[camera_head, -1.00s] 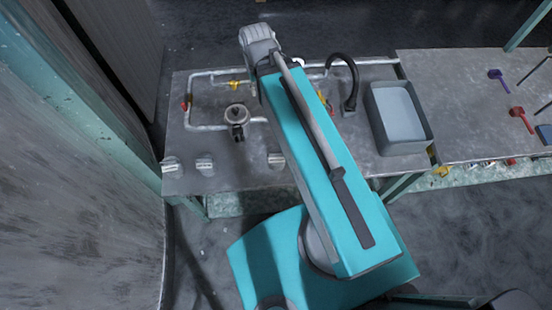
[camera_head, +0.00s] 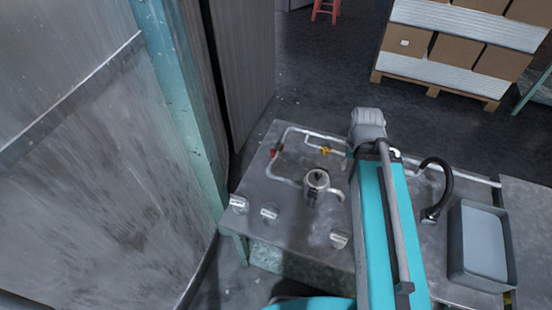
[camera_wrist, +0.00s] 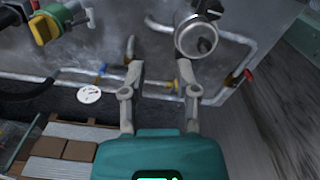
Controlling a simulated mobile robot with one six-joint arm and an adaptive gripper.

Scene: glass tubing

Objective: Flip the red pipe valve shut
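The red pipe valve (camera_head: 277,152) is a small red handle on the left side of the grey pipe loop (camera_head: 286,137) on the metal bench. In the wrist view the red valve (camera_wrist: 248,75) sits at the right, at a bend of the pipe. My gripper (camera_wrist: 160,69) is open and empty, its two fingers apart. The red valve is to the right of the fingers, apart from them. In the head view my teal arm hides the gripper.
Several grey knobs line the bench's front. A black curved faucet (camera_head: 438,180) and grey basin (camera_head: 483,245) are at the right. A tall wall panel (camera_head: 75,150) stands left.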

